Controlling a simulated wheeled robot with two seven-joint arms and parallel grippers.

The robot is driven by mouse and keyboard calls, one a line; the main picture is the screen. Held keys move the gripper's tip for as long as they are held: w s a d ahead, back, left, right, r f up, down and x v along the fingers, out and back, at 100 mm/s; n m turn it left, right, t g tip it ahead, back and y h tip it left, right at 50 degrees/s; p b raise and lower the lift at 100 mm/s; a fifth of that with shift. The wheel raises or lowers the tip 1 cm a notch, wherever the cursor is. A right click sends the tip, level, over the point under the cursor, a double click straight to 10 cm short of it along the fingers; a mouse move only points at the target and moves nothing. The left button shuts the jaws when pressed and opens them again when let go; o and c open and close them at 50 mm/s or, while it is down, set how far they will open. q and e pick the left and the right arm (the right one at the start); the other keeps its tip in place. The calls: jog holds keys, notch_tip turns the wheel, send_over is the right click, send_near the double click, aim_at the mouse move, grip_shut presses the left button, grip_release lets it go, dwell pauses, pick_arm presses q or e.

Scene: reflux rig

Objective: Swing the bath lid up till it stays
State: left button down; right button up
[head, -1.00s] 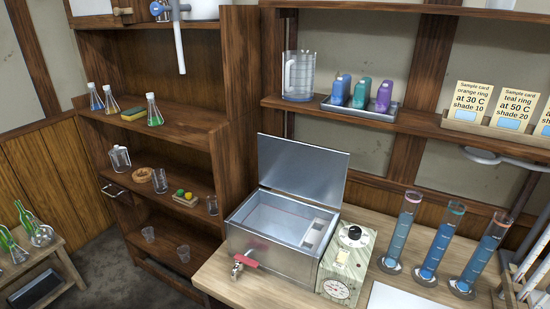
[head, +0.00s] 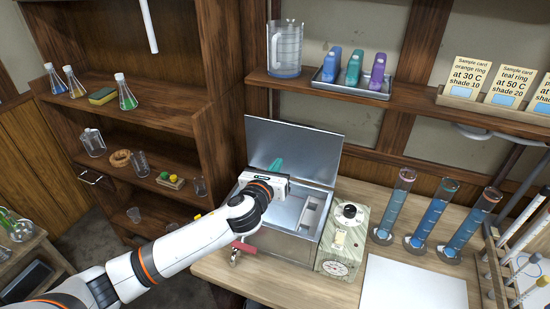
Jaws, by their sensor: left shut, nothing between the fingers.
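The bath (head: 307,246) is a metal box on the wooden bench, with a red-handled tap on its front. Its lid (head: 310,150) stands up, leaning slightly back at the rear edge, and the bath is open. My left gripper (head: 276,165) reaches over the bath's left part from the front left. Its teal fingertips are shut and empty, in front of the lid's lower left part. I cannot tell whether they touch the lid. My left arm hides the bath's left front corner. My right gripper is not in view.
A control box with a dial (head: 343,240) stands right of the bath. Several blue-filled cylinders (head: 433,224) stand further right, behind a white sheet (head: 414,284). A shelf above holds a jug (head: 285,50) and a tray of bottles (head: 350,87). Wooden shelving (head: 195,125) stands left.

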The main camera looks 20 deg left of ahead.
pick_arm(q)
jog(key=shift+m, duration=0.7)
jog(key=w+b, duration=0.1)
jog(key=w, duration=0.3)
jog(key=w+b, duration=0.2)
jog(key=w, duration=0.2)
jog(key=shift+a+r, duration=0.1)
jog(key=shift+r, duration=0.1)
jog(key=shift+w, duration=2.05)
jog(key=shift+s+r, duration=0.15)
jog(key=shift+s, duration=0.05)
jog(key=p, duration=0.6)
send_near(291, 138)
jog(key=shift+w+r, duration=0.6)
jog(key=shift+r, duration=0.25)
jog(key=shift+a, duration=0.15)
